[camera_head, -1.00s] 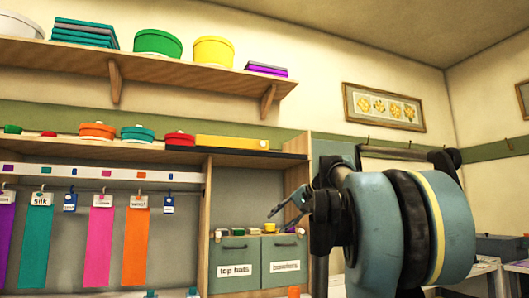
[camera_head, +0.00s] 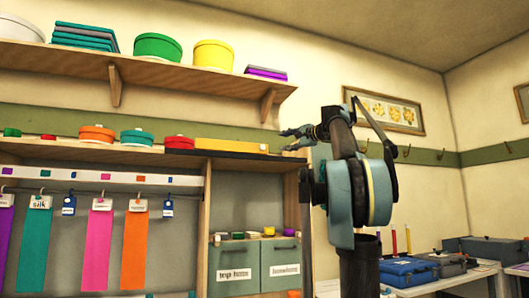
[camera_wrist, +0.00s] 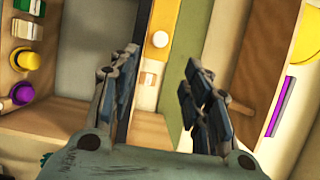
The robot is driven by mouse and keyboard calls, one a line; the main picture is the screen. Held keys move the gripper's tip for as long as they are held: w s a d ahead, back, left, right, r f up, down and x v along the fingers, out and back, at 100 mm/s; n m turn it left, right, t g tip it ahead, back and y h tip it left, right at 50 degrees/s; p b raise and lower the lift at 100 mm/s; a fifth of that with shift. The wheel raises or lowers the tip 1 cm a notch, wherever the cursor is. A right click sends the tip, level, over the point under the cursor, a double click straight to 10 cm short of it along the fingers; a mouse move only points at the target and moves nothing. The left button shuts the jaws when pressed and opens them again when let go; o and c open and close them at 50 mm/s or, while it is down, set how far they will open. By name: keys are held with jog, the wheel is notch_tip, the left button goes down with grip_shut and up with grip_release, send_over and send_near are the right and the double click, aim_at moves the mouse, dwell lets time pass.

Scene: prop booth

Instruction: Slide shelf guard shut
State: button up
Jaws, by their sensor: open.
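A long yellow bar with a white knob, which looks like the shelf guard (camera_head: 228,145), lies along the cabinet's top edge in the head view. Its knob (camera_head: 263,147) is at the right end.
Colored round boxes, one of them red (camera_head: 179,142), stand on the cabinet top left of the guard. A wall shelf (camera_head: 190,78) with boxes hangs above. Grey bins (camera_head: 234,268) sit below in the cabinet. A table with blue cases (camera_head: 407,269) is at right.

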aim_at(264, 147)
jog(key=x, duration=1.4)
jog(key=shift+w+a, duration=0.15)
jog(key=shift+w, duration=0.1)
jog(key=shift+c, duration=0.3)
grip_shut()
